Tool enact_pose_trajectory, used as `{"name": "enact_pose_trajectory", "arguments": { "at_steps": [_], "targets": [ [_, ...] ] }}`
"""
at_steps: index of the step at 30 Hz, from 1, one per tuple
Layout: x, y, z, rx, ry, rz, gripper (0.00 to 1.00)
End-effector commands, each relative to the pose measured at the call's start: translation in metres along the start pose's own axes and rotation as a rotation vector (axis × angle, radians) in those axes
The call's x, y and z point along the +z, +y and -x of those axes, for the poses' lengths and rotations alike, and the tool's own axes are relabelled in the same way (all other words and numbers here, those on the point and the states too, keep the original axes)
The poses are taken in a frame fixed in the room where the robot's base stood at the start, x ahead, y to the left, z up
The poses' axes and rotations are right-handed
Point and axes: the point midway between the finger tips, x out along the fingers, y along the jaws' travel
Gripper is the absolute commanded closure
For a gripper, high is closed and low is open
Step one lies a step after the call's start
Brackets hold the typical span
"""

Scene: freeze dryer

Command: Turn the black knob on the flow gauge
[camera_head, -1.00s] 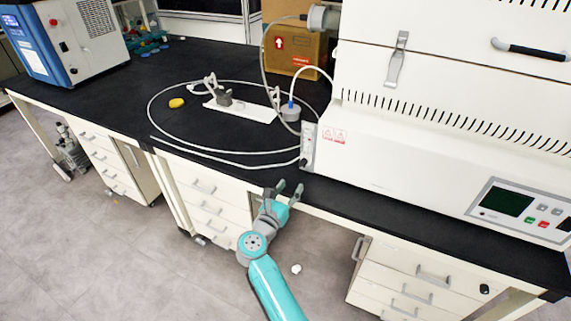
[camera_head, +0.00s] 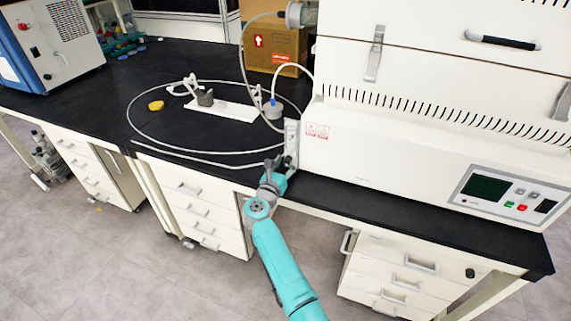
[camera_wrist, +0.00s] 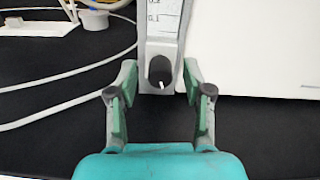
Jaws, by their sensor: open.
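The flow gauge (camera_wrist: 164,22) stands upright on the black bench, with a clear scale face in the wrist view. Its black knob (camera_wrist: 160,71), with a white mark, sits low on the gauge's front. In the head view the gauge (camera_head: 291,138) is beside the left end of the large white machine; its knob is hard to make out there. My gripper (camera_wrist: 158,82) is open, with one finger on each side of the knob and a gap on both sides. It also shows in the head view (camera_head: 278,163), at the bench's front edge by the gauge's foot.
The large white machine (camera_head: 400,155) stands close on the gauge's right. White tubing (camera_head: 195,153) loops over the bench on the left, around a white plate (camera_head: 228,110). The bench's front edge is below my gripper.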

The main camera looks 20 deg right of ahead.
Motion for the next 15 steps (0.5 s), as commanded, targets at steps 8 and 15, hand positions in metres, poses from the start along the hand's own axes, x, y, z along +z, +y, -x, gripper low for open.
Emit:
{"name": "enact_pose_trajectory", "arguments": {
  "at_steps": [8,15],
  "targets": [
    [-0.0004,0.0001,-0.0001,0.0,0.0,0.0,0.59],
    [-0.0004,0.0001,0.0,0.0,0.0,0.0,1.0]
  ]
}}
